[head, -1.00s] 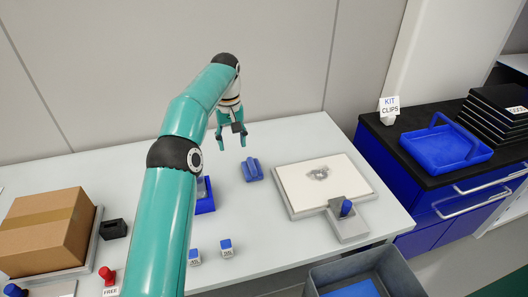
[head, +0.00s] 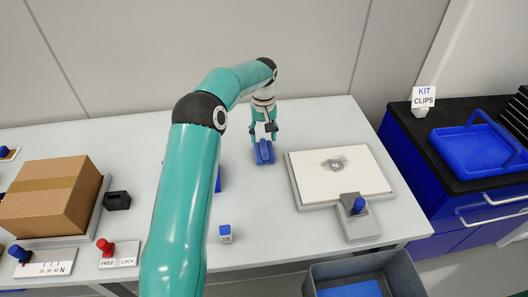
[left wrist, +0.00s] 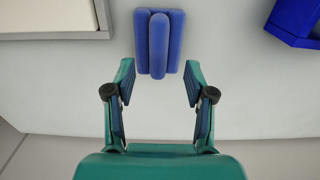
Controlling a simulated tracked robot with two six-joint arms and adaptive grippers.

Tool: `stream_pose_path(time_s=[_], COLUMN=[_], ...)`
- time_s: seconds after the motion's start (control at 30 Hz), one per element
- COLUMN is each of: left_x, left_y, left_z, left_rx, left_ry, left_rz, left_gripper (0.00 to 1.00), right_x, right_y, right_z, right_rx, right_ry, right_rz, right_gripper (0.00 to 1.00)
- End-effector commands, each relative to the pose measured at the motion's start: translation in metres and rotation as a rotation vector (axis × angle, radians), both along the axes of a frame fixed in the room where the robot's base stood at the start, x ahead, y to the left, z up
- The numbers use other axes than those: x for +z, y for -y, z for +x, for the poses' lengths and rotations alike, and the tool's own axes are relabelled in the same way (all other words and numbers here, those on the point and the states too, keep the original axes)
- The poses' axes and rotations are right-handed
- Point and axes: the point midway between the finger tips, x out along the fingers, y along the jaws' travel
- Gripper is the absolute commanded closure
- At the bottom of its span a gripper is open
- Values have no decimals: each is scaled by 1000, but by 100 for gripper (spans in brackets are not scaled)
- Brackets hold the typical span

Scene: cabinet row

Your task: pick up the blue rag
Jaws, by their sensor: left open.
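The blue rag (head: 264,153) is a small folded bundle on the pale table, left of the white board. It also shows in the left wrist view (left wrist: 159,42), at the top middle, just beyond the fingertips. My left gripper (head: 264,135) is open and empty, directly behind and above the rag in the head view. My right gripper is not in view.
A white board in a grey frame (head: 296,190) with a blue knob (head: 358,205) lies right of the rag. A blue container (head: 218,181) is partly hidden behind my left arm. A small blue-topped block (head: 225,233) stands nearer the front. A cardboard box (head: 48,197) sits at left.

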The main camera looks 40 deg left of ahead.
Motion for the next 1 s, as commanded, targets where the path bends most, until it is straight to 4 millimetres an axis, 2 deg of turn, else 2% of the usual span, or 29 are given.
stream_pose_path(time_s=[0.23, 0.53, 0.8, 0.83, 1.0], left_x=[-16, -55, -59, -59, -59], left_y=[0, 0, 0, 0, 0], left_z=[0, 2, 2, 2, 2], left_rx=[0, 0, 1, 1, 0], left_ry=[-4, -3, -1, -1, -1], left_rz=[-2, -3, -1, -1, -2], left_gripper=[46, 46, 46, 48, 76], right_x=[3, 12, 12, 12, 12], right_y=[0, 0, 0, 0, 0], right_z=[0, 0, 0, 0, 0], right_rx=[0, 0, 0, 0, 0], right_ry=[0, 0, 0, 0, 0], right_rz=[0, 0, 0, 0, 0], right_gripper=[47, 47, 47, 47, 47])
